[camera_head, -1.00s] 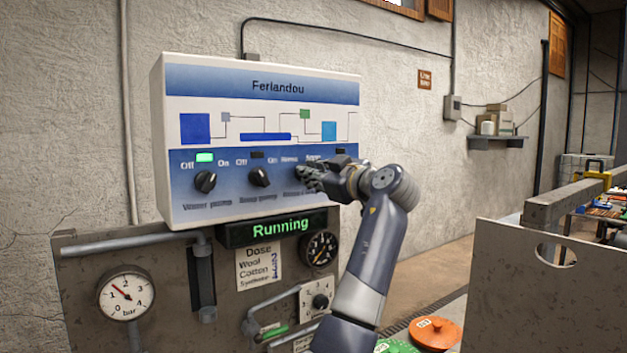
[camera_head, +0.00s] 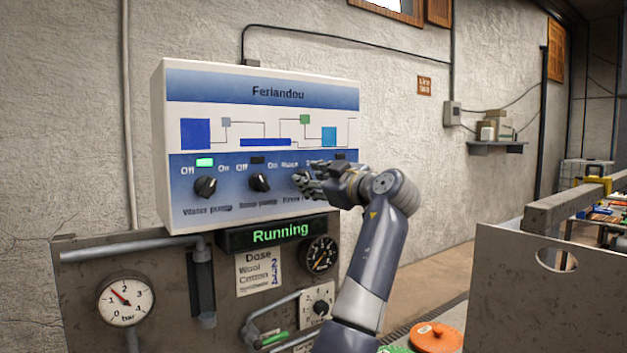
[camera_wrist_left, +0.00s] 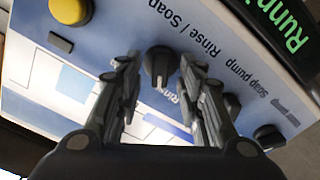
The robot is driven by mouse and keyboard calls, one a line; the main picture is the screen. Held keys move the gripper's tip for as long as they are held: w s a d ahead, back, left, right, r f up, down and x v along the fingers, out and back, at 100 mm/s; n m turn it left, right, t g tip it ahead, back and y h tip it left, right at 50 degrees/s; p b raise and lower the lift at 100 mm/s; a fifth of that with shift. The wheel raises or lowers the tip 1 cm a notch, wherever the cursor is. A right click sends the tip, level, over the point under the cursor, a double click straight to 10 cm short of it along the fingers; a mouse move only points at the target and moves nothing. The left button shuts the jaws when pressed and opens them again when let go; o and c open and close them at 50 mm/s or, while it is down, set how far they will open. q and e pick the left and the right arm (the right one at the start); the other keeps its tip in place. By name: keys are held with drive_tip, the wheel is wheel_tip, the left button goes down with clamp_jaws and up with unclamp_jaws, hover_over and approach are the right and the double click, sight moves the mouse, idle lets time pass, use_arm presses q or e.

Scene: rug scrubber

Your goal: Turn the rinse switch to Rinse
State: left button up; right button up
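The rinse switch is a dark round knob (camera_wrist_left: 160,62) on the control panel (camera_head: 262,128), below the printed label "Rinse / Soap" in the left wrist view. Its pale pointer mark points down in that view. My left gripper (camera_wrist_left: 159,66) is open, with one fingertip on each side of the knob and small gaps showing. Whether either finger touches the knob is unclear. In the head view my left gripper (camera_head: 305,183) is at the right part of the panel and hides the knob. My right gripper is in neither view.
The water pump knob (camera_head: 205,187) and soap pump knob (camera_head: 259,181) are left of my gripper. A green lamp (camera_head: 205,162) is lit. A "Running" display (camera_head: 280,234) and gauges (camera_head: 126,301) are below. A yellow button (camera_wrist_left: 71,8) is near the switch.

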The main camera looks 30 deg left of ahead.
use_arm(q)
drive_tip(key=v, duration=1.2)
drive_tip(key=b+v, duration=0.1)
drive_tip(key=v, duration=0.8)
drive_tip(key=shift+w, duration=0.1)
